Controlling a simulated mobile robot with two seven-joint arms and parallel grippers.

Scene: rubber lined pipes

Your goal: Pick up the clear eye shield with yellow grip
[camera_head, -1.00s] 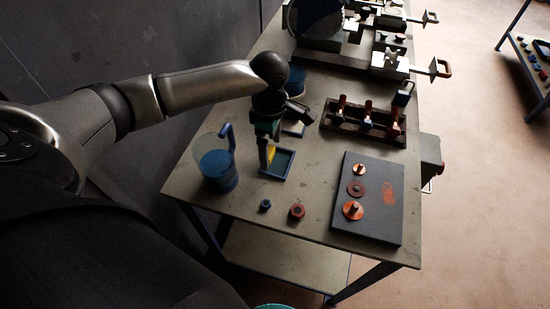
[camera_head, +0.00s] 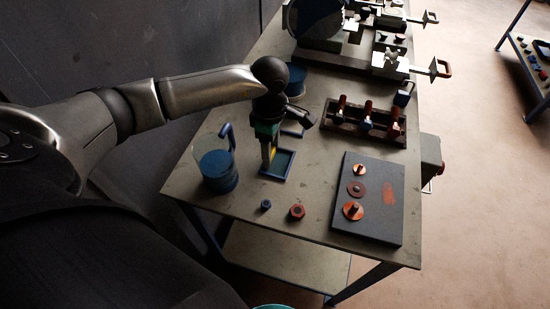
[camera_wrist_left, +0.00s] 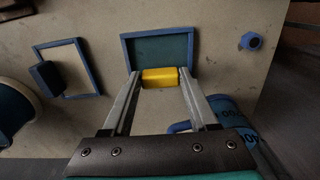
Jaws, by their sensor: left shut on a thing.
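The eye shield (camera_head: 283,166) is a blue square frame with a dark teal pane, flat on the table in the head view. It also shows in the left wrist view (camera_wrist_left: 160,50). Its yellow grip (camera_wrist_left: 160,77) sits at the frame's near edge there. My left gripper (camera_head: 269,160) points down at the grip; in the left wrist view my fingertips (camera_wrist_left: 160,80) are shut on it from both sides. The pane looks dark rather than clear. I cannot tell any gap between frame and table. My right gripper is not in view.
A second blue frame with a dark grip (camera_wrist_left: 71,67) lies close by. A blue mug-like container (camera_head: 218,170) stands left of the shield. A small blue nut (camera_head: 265,205) and red nut (camera_head: 297,212) lie in front. A dark plate (camera_head: 374,225) and a rack (camera_head: 362,124) are to the right.

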